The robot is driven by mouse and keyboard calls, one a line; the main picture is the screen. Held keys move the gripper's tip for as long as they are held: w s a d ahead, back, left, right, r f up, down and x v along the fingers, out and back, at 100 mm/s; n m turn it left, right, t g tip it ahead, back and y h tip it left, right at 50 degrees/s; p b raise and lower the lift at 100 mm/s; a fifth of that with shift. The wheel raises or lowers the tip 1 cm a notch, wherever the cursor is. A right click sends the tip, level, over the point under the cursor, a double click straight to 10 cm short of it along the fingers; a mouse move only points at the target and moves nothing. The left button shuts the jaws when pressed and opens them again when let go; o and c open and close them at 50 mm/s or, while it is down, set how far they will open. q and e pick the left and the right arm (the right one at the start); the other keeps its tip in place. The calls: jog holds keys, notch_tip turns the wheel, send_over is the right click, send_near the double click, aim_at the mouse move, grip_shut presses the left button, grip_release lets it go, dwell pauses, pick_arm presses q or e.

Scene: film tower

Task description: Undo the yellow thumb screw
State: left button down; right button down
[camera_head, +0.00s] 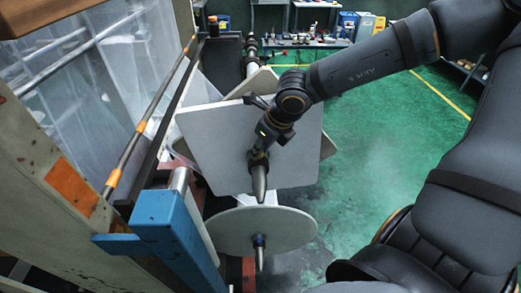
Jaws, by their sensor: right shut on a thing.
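My right gripper (259,153) reaches down from the upper right in the head view, in front of a pale square plate (215,150). It is shut at the base of a grey pointed spindle (259,182). The yellow thumb screw is within its grip, and the fingers and wrist hide it; no clear yellow shows there. The spindle points down toward the camera. Below it is a round grey disc (222,228), with a second pointed spindle (260,258) that has a blue piece (259,240) at its base. My left gripper is not in view.
A blue bracket (170,235) and a beige frame post (55,200) stand at the left. A striped orange and black rod (130,150) runs beside clear plastic sheeting (100,75). Green floor (350,160) is open to the right. A cluttered bench (300,42) stands behind.

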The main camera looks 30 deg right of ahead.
jog(key=n+y, duration=0.1)
jog(key=n, duration=0.3)
jog(key=shift+w+d+y+b, duration=0.1)
jog(key=shift+d+y+b, duration=0.05)
jog(key=shift+y+b, duration=0.2)
jog(key=n+g, duration=0.1)
jog(key=n, duration=0.1)
jog(key=n+y, duration=0.1)
jog(key=n, duration=0.1)
jog(key=shift+w+d+g, duration=0.15)
jog(key=shift+g, duration=0.25)
jog(key=shift+n, duration=0.4)
jog(key=c, duration=1.1)
grip_release()
notch_tip(320, 180, up, 10)
